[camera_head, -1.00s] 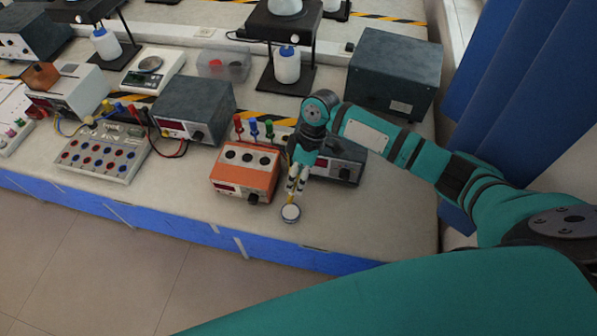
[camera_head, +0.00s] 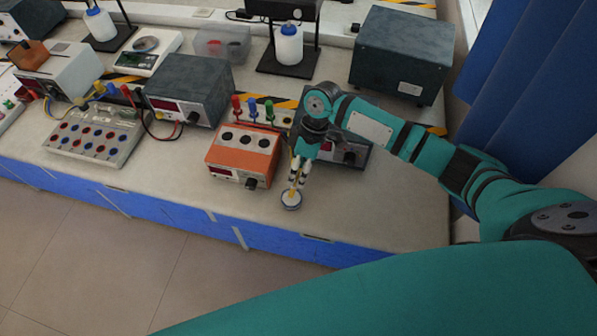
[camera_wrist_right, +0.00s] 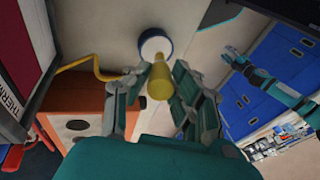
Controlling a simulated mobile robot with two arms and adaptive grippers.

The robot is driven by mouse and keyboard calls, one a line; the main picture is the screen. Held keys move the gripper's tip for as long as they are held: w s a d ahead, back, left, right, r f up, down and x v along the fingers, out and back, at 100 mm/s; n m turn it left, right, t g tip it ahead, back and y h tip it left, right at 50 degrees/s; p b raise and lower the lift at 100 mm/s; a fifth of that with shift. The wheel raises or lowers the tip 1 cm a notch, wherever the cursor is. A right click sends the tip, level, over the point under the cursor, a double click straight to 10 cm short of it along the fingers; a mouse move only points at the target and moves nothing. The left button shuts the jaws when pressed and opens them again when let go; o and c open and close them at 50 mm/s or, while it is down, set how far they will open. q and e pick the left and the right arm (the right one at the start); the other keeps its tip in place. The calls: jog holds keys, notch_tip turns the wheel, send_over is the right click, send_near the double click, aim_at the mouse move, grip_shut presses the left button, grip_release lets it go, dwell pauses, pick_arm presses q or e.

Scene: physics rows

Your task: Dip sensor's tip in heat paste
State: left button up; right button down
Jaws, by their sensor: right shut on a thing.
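My right gripper (camera_head: 297,177) is shut on the yellow sensor (camera_wrist_right: 159,80) and points down near the bench's front edge. The sensor's lower end reaches the heat paste jar (camera_head: 291,202), a small round pot with a blue wall and white top. The jar also shows in the right wrist view (camera_wrist_right: 156,41), just beyond the sensor. In the right wrist view, a teal arm with my left gripper (camera_wrist_right: 231,54) shows at the right, small and unclear.
An orange meter (camera_head: 241,157) stands left of the jar, with coloured plugs behind it. A yellow bent cable (camera_wrist_right: 92,66) runs beside it in the wrist view. A dark meter (camera_head: 347,150) stands behind my right gripper. The bench front (camera_head: 380,215) is clear to the right.

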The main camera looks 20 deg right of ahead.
dwell(0.5)
jog(key=shift+f+b, duration=0.3)
jog(key=shift+f, duration=0.3)
dwell(0.3)
jog(key=shift+p, duration=0.3)
dwell(1.5)
notch_tip(320, 180, up, 7)
jog(key=p, duration=0.7)
jog(key=shift+p, duration=0.3)
dwell(0.5)
